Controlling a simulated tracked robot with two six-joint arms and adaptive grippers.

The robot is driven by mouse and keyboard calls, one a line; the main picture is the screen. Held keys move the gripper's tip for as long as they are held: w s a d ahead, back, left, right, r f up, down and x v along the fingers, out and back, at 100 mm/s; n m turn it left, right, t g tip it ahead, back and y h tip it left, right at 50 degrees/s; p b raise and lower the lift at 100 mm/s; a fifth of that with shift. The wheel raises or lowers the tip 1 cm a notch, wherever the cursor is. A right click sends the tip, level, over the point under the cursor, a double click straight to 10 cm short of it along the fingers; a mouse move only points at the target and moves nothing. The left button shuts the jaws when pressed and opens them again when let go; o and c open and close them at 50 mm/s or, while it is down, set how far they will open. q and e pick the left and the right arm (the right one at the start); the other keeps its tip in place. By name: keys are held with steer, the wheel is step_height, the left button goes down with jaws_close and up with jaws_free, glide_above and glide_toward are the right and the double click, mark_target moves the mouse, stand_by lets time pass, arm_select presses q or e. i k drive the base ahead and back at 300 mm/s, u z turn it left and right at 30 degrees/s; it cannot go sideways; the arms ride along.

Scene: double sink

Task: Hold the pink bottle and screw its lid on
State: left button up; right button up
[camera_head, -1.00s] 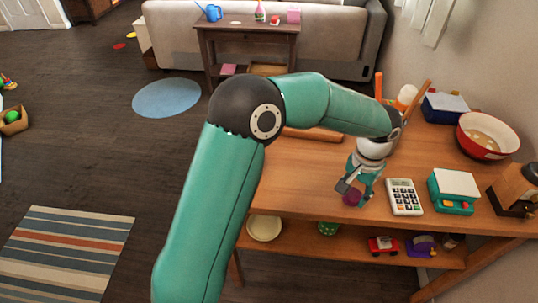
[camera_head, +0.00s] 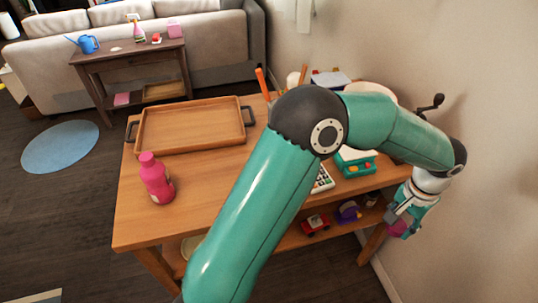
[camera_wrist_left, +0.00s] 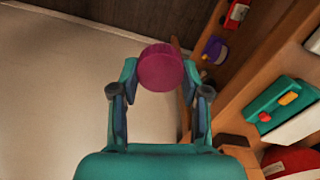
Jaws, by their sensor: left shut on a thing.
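The pink bottle (camera_head: 157,182) stands upright near the left front of the wooden table, with a narrower pink top; I cannot make out its mouth clearly. My left gripper (camera_head: 402,219) is beyond the right end of the table, far from the bottle. It is shut on a round magenta lid (camera_head: 397,229). In the left wrist view the lid (camera_wrist_left: 160,68) sits between the two fingertips, its flat round face showing. My right gripper is in neither view.
A wooden tray (camera_head: 190,143) with dark handles lies behind the bottle. A green and white toy scale (camera_head: 357,168) and a partly hidden calculator (camera_head: 322,180) lie to the right. A red toy car (camera_head: 316,224) is on the lower shelf. The wall is close to my left gripper.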

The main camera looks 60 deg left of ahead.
mark_target(154, 173)
steer(key=k, duration=2.1)
steer(key=u, duration=1.35)
steer(key=i, duration=1)
steer(key=z, duration=0.05)
